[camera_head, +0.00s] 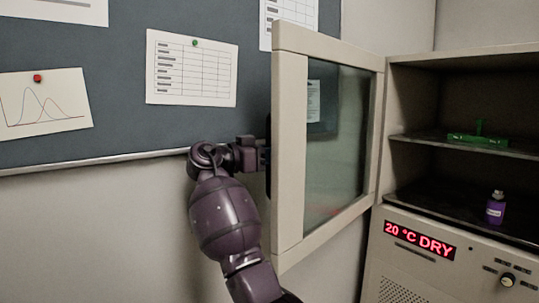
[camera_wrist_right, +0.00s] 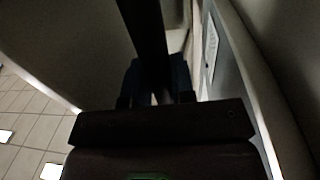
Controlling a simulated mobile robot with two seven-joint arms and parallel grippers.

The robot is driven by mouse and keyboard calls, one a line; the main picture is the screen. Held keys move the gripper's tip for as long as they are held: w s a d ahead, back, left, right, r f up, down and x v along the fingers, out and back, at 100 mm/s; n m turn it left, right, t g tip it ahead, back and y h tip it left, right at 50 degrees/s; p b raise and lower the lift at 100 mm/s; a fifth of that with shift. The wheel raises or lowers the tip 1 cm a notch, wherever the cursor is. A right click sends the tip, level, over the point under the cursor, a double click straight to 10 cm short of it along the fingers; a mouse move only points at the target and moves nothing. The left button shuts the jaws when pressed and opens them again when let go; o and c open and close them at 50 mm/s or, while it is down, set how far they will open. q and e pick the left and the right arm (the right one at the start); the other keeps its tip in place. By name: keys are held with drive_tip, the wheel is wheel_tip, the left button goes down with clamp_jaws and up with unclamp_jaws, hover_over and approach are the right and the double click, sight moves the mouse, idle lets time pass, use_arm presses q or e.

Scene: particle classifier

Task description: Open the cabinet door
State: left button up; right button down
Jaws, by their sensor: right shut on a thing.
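The cabinet door (camera_head: 291,150), a beige frame around a glass pane, stands wide open, swung out to the left of the cabinet (camera_head: 440,225). Its dark vertical handle (camera_head: 268,172) is on the door's outer left side, mostly seen edge-on. My right gripper (camera_head: 262,158) is at the handle, shut on it; its fingers are partly hidden by the door frame. In the right wrist view, the dark handle bar (camera_wrist_right: 145,40) runs between the fingers of my right gripper (camera_wrist_right: 155,90). My left gripper is not in view.
Inside the cabinet are a green object (camera_head: 478,139) on the upper shelf and a purple bottle (camera_head: 495,208) below. A red display (camera_head: 419,240) reads 20 °C DRY. A grey pinboard (camera_head: 120,130) with papers is on the wall behind the arm and door.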

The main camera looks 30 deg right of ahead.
drive_tip(key=c, duration=1)
unclamp_jaws()
drive_tip(key=a, duration=1)
drive_tip(key=shift+w+a, duration=0.15)
drive_tip(key=shift+a, duration=0.25)
drive_tip(key=shift+f, duration=0.1)
